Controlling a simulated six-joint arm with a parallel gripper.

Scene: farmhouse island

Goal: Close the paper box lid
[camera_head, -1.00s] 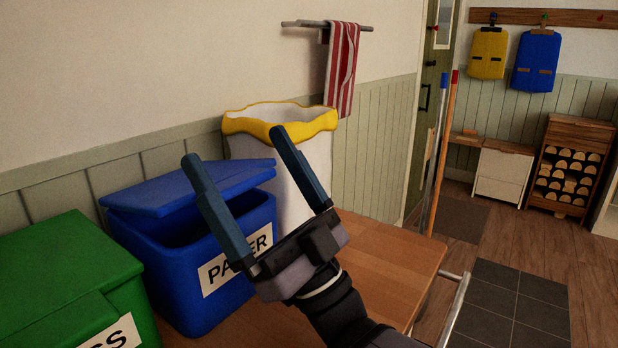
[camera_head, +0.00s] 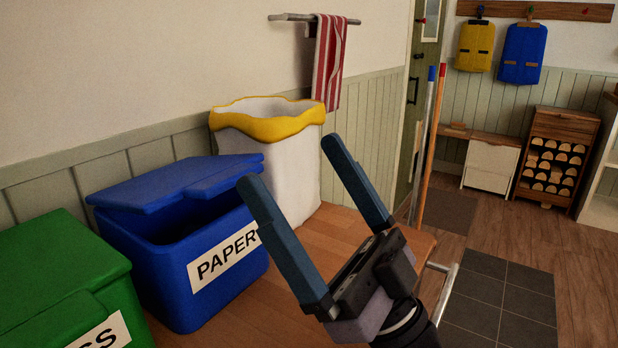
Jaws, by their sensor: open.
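The blue paper box (camera_head: 165,270) stands on the wooden top, with a white label reading PAPER on its front. Its blue lid (camera_head: 180,184) is tilted up, with a dark gap between lid and box at the front. My gripper (camera_head: 290,165) is open and empty, its two blue fingers pointing up and to the left. In the picture it is right of the box, apart from the lid; the depth between them is hard to tell.
A green box (camera_head: 60,275) stands just left of the paper box. A white bin with a yellow rim (camera_head: 268,125) stands behind it, near the wall. Wooden surface (camera_head: 255,305) is clear in front. A red-striped towel (camera_head: 327,62) hangs on a rail above.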

